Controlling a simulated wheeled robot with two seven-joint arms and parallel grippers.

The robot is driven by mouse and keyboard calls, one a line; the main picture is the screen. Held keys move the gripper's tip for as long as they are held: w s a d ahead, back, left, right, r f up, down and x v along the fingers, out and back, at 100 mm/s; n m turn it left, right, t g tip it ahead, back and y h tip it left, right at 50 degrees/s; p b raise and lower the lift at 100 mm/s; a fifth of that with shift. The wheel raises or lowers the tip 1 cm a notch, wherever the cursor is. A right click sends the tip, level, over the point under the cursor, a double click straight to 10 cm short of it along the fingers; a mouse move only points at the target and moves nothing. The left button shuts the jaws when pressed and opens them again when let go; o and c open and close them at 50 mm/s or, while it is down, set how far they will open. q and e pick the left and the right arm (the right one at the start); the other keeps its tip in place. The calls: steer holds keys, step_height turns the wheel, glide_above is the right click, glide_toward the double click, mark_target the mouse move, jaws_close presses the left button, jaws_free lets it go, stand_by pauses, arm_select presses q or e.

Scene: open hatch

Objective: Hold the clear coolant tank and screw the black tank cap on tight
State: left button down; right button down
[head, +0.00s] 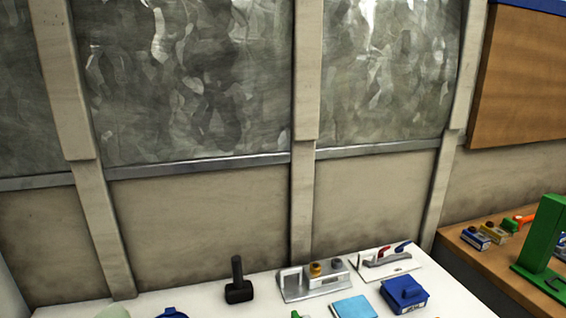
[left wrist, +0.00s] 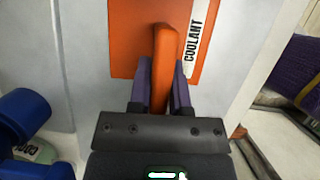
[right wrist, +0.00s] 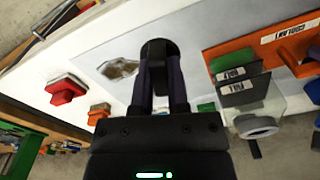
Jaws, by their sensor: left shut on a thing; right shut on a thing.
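My left gripper (left wrist: 162,65) is shut on an upright orange handle (left wrist: 166,50), which stands on an orange plate (left wrist: 125,45) with a white COOLANT label. The same orange plate shows in the right wrist view (right wrist: 245,52). My right gripper (right wrist: 160,55) is shut on a dark, rounded piece, apparently the black tank cap (right wrist: 159,47); the fingers hide part of it. A clear, boxy body with a grey round neck (right wrist: 258,126), apparently the coolant tank, is to the right of the right gripper, apart from the held cap. Neither gripper shows in the head view.
Dark green and black labelled tabs (right wrist: 238,85) stand by the neck. Red (right wrist: 66,88) and orange (right wrist: 99,113) blocks lie on the left. A mallet (head: 238,285) and a blue box (head: 404,293) sit on the white table. A blue-capped container (left wrist: 35,150) is at lower left.

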steer(key=shift+r+p, duration=0.75)
stand_by(0.5)
stand_by(1.2)
steer(key=w+a+r+m, duration=0.1)
steer(key=w+a+r, duration=1)
steer(key=a+r, duration=0.1)
steer(key=shift+w+a+r+m, duration=0.15)
steer(key=shift+w+a+m, duration=0.15)
steer(key=shift+m, duration=0.1)
steer(key=shift+s, duration=0.1)
steer(key=shift+f, duration=2.9)
steer(key=shift+f, duration=1.2)
